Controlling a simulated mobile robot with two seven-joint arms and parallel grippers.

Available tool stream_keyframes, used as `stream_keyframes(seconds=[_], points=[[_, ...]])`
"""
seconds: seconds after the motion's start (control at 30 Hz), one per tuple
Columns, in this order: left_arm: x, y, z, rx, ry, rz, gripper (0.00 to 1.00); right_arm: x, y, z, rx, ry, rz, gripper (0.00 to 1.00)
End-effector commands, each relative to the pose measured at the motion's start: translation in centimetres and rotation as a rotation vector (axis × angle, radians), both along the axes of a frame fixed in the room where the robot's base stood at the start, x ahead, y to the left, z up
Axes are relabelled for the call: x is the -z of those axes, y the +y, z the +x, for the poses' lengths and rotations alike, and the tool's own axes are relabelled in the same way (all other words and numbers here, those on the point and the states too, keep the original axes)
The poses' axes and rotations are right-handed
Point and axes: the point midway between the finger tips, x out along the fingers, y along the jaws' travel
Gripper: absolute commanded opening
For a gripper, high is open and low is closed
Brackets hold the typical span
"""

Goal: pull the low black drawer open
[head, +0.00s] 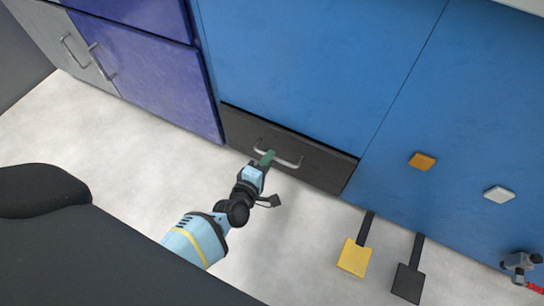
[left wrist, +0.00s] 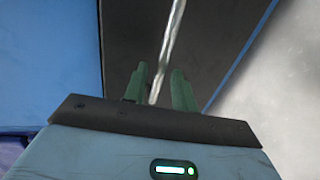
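The low black drawer (head: 314,166) sits at the bottom of the blue cabinet and looks flush with its front. Its curved metal handle (head: 290,163) runs across the drawer front. My left gripper (head: 267,157) is at the left part of the handle. In the left wrist view the handle (left wrist: 172,45) passes down between the two green fingers (left wrist: 160,85), which stand apart on either side of it. I cannot tell whether they touch it. The drawer front (left wrist: 135,38) fills the middle of that view. My right gripper is not in view.
Yellow (head: 354,257) and black (head: 408,282) pedals stand on the floor at the right. Orange (head: 422,161) and white (head: 499,193) buttons are on the blue front. A purple cabinet (head: 150,75) stands left. The pale floor before the drawer is clear except for my arm.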

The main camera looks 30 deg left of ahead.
Motion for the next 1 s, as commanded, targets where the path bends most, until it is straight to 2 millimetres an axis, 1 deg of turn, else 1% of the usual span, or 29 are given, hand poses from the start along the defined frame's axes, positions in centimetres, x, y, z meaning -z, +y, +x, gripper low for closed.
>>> stream_keyframes(seconds=[0.03, 0.2, 0.53, 0.57, 0.7, 0.77, 1.0], points=[[0.3, 0.0, 0.8, 0.0, -0.001, 0.0, 0.27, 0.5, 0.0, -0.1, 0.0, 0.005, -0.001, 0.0], [0.5, -0.1, 2.2, 0.0, 0.0, 0.0, 0.27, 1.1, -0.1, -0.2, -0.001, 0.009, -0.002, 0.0], [0.5, -0.1, 2.5, 0.0, 0.001, 0.0, 0.27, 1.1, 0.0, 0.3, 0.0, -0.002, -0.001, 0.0], [0.5, -0.1, 2.5, 0.0, 0.001, 0.0, 0.26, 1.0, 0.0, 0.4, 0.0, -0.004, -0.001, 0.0], [0.5, -0.1, 2.5, 0.0, 0.0, 0.0, 0.07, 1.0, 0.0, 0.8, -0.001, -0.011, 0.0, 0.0], [0.5, -0.1, 2.5, 0.0, 0.0, 0.0, 0.0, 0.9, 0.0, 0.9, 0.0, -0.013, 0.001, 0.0], [0.5, -0.1, 2.5, 0.0, 0.0, 0.0, 0.0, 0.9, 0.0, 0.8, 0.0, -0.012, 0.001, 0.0]])
